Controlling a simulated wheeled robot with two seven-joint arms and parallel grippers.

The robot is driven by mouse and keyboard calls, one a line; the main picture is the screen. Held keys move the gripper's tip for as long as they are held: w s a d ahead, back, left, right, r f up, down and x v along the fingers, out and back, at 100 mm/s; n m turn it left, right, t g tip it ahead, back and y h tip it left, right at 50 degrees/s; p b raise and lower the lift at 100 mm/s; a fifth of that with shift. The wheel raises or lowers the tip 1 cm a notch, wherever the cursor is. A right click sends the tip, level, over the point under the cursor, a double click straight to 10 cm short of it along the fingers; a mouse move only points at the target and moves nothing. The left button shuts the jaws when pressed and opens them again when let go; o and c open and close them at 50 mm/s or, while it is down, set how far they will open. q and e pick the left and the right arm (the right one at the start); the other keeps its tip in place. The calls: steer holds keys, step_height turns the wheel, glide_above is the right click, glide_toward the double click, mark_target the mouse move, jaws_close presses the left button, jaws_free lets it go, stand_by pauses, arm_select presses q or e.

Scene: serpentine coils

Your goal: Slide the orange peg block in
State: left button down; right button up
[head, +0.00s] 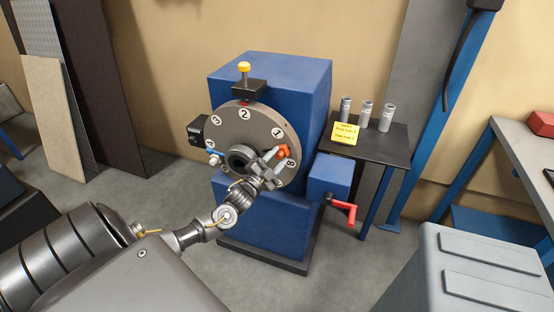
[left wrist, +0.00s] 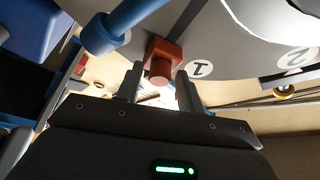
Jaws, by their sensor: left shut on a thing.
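The orange peg block (head: 284,151) is at the right side of the grey numbered disc (head: 232,112) on the front of the blue machine, near the label 1. My left gripper (head: 270,163) reaches the disc face from below and is shut on the orange block. In the left wrist view the orange block (left wrist: 162,58) shows at the fingertips (left wrist: 160,82), against the disc face beside the label 1. How deep the block sits is hidden. My right gripper is in neither view.
A blue handle (head: 203,151) sticks out at the disc's left; a blue bar (left wrist: 105,33) is close beside my fingers in the wrist view. A yellow knob (head: 244,67) tops the machine and a red crank (head: 345,209) juts at lower right. A dark side table (head: 378,149) bears grey cylinders.

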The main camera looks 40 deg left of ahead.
arm_select(q)
steer(key=shift+s+a+f, duration=0.15)
steer(key=shift+a+f, duration=0.15)
steer(key=shift+a, duration=0.05)
steer(key=shift+s+a+f+b, duration=0.2)
steer(key=shift+a+b, duration=0.1)
steer(key=shift+a, duration=0.2)
steer(key=shift+s+a+f+b, duration=0.2)
steer(key=shift+a+b, duration=0.1)
steer(key=shift+a, duration=0.3)
steer(key=c, duration=1.2)
jaws_free()
steer(key=shift+w, duration=0.1)
steer(key=b+v, duration=0.1)
steer(key=v, duration=1)
steer(key=shift+b, duration=0.4)
steer(key=shift+w, duration=0.1)
